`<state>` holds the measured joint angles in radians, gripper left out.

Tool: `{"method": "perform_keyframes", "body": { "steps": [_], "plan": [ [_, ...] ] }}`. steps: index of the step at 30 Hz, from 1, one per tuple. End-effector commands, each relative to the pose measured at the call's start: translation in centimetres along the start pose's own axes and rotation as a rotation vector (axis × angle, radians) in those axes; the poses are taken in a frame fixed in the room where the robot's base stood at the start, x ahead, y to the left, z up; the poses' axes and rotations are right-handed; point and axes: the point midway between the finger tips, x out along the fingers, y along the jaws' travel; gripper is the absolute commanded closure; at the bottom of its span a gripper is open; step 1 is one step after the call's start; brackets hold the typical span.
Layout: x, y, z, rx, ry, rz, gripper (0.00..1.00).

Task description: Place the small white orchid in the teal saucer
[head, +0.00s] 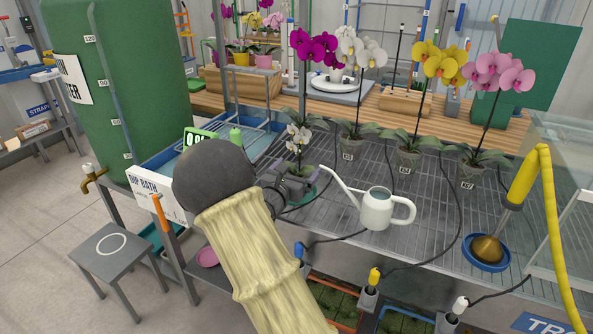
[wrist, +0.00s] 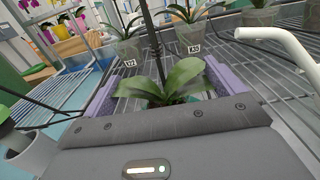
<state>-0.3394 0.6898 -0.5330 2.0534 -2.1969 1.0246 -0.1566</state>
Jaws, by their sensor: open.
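The small white orchid (head: 298,136) stands upright at the left end of the slatted bench in the head view. Its green leaves (wrist: 165,82) and dark stem show between my jaws in the wrist view. My gripper (head: 296,174) is open, with its purple-lined fingers on either side of the plant, low down. The teal saucer (head: 307,194) shows only in part, below and behind my gripper. The orchid appears to be over or in the saucer. Its pot is hidden, so I cannot tell whether it rests there or whether the fingers touch it.
A pale watering can (head: 376,210) stands just right of my gripper, its spout pointing at it. Several tall potted orchids (head: 357,130) line the back of the bench. A blue dip bath (head: 170,170) lies to the left. A blue dish (head: 486,254) holds a brass rose at right.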

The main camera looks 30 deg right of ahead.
Motion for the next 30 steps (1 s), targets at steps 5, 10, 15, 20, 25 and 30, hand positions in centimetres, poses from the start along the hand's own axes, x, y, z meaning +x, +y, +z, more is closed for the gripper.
{"method": "perform_keyframes", "body": {
  "steps": [5,10,15,20,25,30],
  "plan": [
    [-0.1,0.0,0.4,0.0,0.0,0.0,0.06],
    [-2.3,0.1,0.3,0.0,0.001,0.003,0.06],
    [-5.6,0.1,0.2,0.0,0.002,0.004,0.06],
    [-8.8,0.1,0.3,0.0,0.002,0.004,0.06],
    [-11.3,0.1,0.2,0.0,0.002,0.003,0.06],
    [-12.1,0.0,0.2,0.0,0.0,0.0,0.06]
  ]
}}
